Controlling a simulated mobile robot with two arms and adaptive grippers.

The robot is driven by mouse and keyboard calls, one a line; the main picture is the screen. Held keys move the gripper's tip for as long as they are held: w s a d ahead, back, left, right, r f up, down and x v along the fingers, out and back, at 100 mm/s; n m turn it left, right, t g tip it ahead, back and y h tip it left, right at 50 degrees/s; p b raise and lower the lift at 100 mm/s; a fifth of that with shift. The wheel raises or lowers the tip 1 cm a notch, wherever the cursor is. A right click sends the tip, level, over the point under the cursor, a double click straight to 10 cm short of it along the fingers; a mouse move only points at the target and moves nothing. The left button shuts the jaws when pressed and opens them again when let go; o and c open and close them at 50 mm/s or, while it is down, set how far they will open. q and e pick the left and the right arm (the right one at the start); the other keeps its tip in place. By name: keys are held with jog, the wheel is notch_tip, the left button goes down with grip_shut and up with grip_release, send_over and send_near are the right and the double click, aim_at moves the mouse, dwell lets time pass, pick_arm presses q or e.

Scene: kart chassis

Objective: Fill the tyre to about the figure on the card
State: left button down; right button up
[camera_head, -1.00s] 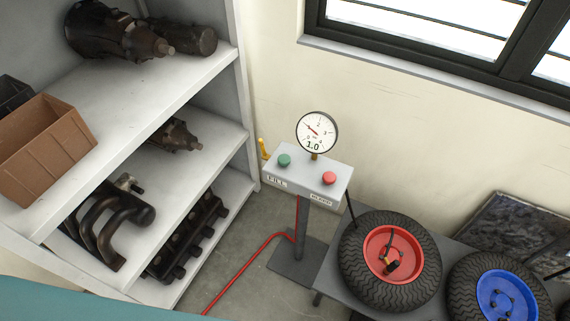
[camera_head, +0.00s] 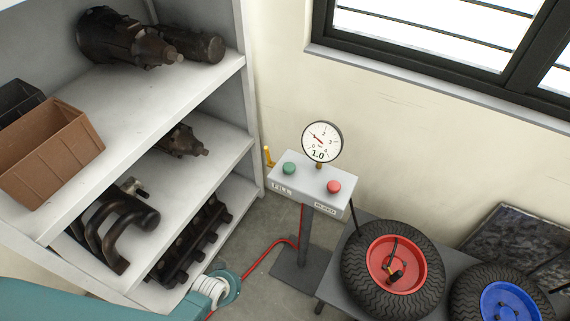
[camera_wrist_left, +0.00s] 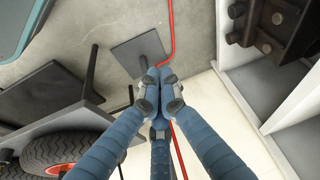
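The pump stand's box (camera_head: 310,186) has a green button (camera_head: 289,168) labelled FILL and a red button (camera_head: 334,187) with a label that looks like BLEED. The round gauge (camera_head: 322,141) above reads 1.0. The tyre with the red rim (camera_head: 417,249) lies on a low grey bench, a black hose at its hub; its edge also shows in the left wrist view (camera_wrist_left: 32,147). No card shows. My left gripper (camera_wrist_left: 159,78) is shut and empty, its blue fingertips together over the stand's base plate. In the head view only my left arm shows, below left of the box. My right gripper is out of view.
A white shelf unit (camera_head: 200,98) with engine parts and a brown bin (camera_head: 47,155) stands left of the stand. A yellow lever (camera_head: 268,156) sits by the box. A red hose (camera_head: 262,254) crosses the floor. A blue-rimmed tyre (camera_head: 498,303) lies beside the red-rimmed one.

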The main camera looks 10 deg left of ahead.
pick_arm(q)
jog(key=w+d+r+t, duration=0.2)
jog(key=w+d+r, duration=0.1)
jog(key=w+r, duration=0.85)
jog(key=w+d+r+t+h, duration=0.1)
jog(key=w+d+r, duration=0.1)
jog(key=r, duration=0.8)
jog(key=w+d+r+m+t+h, duration=0.1)
jog(key=w+d+r, duration=0.2)
jog(key=r, duration=0.8)
jog(key=w+d+r+m+t+p, duration=0.1)
jog(key=w+d+r, duration=0.1)
jog(key=r, duration=0.8)
jog(key=shift+w+d+r+h, duration=0.2)
jog(key=shift+r+h, duration=0.05)
jog(key=shift+h, duration=0.15)
jog(key=p, duration=0.2)
send_over(291, 164)
jog(key=s+a, duration=0.1)
jog(key=s, duration=0.3)
jog(key=f, duration=0.6)
jog(key=shift+w+a+f, duration=0.2)
jog(key=shift+f, duration=0.15)
notch_tip(291, 164, down, 3)
jog(key=shift+r, duration=0.2)
jog(key=shift+f, duration=0.6)
